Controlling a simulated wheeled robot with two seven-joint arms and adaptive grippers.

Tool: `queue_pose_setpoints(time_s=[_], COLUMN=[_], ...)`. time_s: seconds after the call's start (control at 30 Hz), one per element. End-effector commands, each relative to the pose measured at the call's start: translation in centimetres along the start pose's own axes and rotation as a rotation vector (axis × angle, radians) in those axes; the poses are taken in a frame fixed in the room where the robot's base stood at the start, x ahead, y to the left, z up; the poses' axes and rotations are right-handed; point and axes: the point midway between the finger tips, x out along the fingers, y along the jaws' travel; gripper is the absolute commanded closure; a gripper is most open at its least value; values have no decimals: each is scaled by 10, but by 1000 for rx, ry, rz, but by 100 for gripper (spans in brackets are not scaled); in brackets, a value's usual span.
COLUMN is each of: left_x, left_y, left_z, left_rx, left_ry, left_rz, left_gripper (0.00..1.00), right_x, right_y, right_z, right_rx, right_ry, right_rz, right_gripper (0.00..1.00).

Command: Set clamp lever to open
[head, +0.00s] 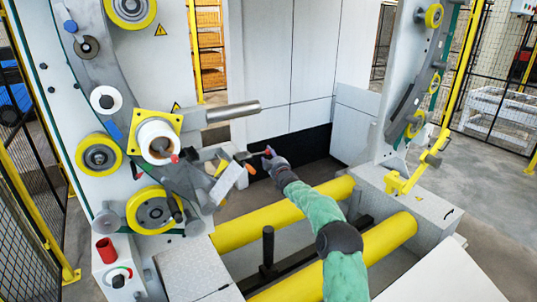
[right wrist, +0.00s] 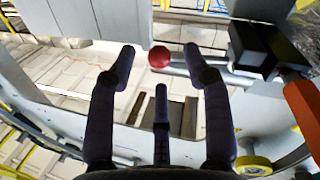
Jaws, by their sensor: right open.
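In the right wrist view a red ball knob (right wrist: 159,57) sits on the end of a thin metal rod, which runs right to a black block (right wrist: 255,48). I take this for the clamp lever. My right gripper (right wrist: 160,75) is open, its dark fingers spread around the knob's line of sight; I see no clear contact. In the head view my right gripper (head: 270,157) is at the end of the green-sleeved arm, just right of the small clamp parts (head: 228,180) beside the machine's left column. The knob cannot be made out clearly there. My left gripper is not in view.
A thick grey shaft (head: 232,111) sticks out above the clamp parts. Two yellow rollers (head: 285,214) lie across below my arm. An orange part (right wrist: 302,125) is close on the right in the wrist view.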

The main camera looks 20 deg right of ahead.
Motion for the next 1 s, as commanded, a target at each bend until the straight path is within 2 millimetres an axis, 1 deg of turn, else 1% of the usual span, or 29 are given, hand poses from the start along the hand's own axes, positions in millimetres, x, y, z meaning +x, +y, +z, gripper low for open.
queue_pose_setpoints(time_s=[0.1, 0.3, 0.5, 0.77, 0.8, 0.87, 0.9, 0.97, 1.0], left_x=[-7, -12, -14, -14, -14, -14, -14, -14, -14], left_y=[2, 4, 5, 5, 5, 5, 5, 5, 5], left_z=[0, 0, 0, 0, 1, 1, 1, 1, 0], left_rx=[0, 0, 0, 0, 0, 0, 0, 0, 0], left_ry=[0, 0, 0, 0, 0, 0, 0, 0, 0], left_rz=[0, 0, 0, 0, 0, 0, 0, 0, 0], left_gripper=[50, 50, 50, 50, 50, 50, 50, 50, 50], right_x=[10, 20, 25, 25, 25, 25, 25, 25, 25], right_y=[0, 0, 0, 0, 0, 0, 0, 0, 0], right_z=[-2, -1, -1, 0, 0, 0, 0, 0, 0], right_rx=[0, 0, 0, 0, 0, 1, 1, 0, 1], right_ry=[2, 2, 2, 1, 1, 1, 1, 1, 1], right_rz=[-2, -2, 0, 0, 0, 0, 0, 0, 0], right_gripper=[50, 50, 50, 50, 53, 70, 81, 98, 100])
